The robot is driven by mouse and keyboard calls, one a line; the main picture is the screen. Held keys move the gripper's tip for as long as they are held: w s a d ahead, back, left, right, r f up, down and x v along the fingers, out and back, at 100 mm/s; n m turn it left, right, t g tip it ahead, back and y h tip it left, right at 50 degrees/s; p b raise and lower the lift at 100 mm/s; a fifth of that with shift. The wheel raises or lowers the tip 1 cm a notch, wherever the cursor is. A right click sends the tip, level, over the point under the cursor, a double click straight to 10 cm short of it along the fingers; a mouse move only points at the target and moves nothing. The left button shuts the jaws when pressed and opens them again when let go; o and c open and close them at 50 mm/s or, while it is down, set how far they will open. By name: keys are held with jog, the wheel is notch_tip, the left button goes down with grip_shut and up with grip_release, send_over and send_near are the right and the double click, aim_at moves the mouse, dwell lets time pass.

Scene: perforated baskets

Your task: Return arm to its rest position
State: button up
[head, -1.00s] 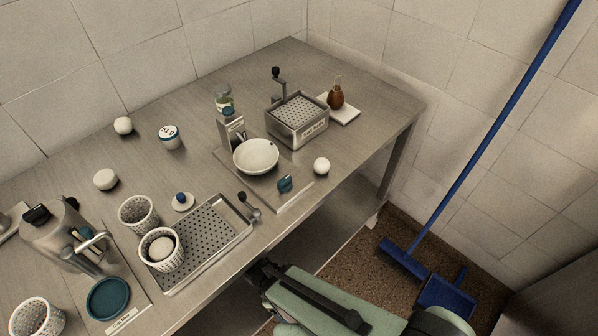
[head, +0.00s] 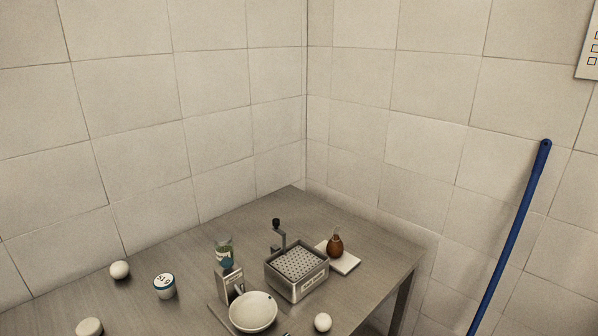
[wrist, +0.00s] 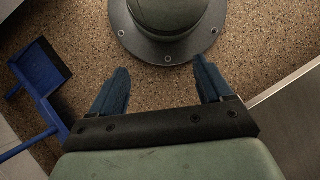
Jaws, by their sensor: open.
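My gripper (wrist: 160,92) shows in the wrist view with its two blue fingers spread apart and nothing between them. It points down over the brown speckled floor (wrist: 105,50), in front of my own round base. In the head view now my arm and gripper are out of the picture.
The steel table (head: 355,223) carries a perforated box (head: 296,277), a white bowl (head: 253,312), a brown bottle (head: 335,246), a labelled tub (head: 164,286) and white balls (head: 323,322). The table edge (wrist: 290,120) is right of my gripper; a blue dustpan (wrist: 42,68) is left.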

jog(key=d+m, duration=0.1)
jog(key=s+d+f+m+y, duration=0.1)
jog(key=d, duration=0.1)
jog(key=s+d+m, duration=0.1)
jog(key=m, duration=0.1)
jog(key=shift+s+d+f+g, duration=0.15)
jog(key=shift+d+f+g, duration=0.1)
jog(key=shift+f+g, duration=0.05)
dwell(0.6)
